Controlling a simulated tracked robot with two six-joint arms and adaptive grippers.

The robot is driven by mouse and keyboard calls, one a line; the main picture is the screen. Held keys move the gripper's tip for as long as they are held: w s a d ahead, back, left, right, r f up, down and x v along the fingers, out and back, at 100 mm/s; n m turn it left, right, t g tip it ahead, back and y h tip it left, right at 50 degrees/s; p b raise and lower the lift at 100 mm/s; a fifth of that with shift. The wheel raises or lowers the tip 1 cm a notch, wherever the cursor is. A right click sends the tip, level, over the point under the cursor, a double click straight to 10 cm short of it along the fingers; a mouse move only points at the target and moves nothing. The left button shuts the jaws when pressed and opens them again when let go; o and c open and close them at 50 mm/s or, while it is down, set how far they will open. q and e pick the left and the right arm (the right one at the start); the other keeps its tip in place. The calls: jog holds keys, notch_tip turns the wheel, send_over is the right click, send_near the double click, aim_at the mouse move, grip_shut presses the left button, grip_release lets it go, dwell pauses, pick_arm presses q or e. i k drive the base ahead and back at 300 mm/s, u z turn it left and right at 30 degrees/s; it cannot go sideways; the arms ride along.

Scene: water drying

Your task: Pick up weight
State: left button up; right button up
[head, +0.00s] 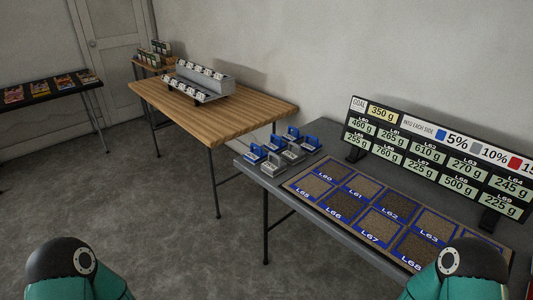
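Several weights with handles, some blue (255,153) and some grey (293,154), stand grouped at the far left corner of the grey table (250,175). My two arms show only as dark and teal rounded parts at the bottom left and bottom right of the head view. Neither gripper is in view. The weights stand apart from the visible parts of my arms.
A mat with labelled soil squares (320,188) covers much of the grey table, with a display board (430,150) behind it. A wooden table (260,112) carries a grey rack (207,82). A dark table (30,97) stands far left. The floor (150,200) between is clear.

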aim_at(295, 138)
jog(key=z, duration=0.2)
jog(key=i, duration=0.9)
jog(key=u, duration=0.1)
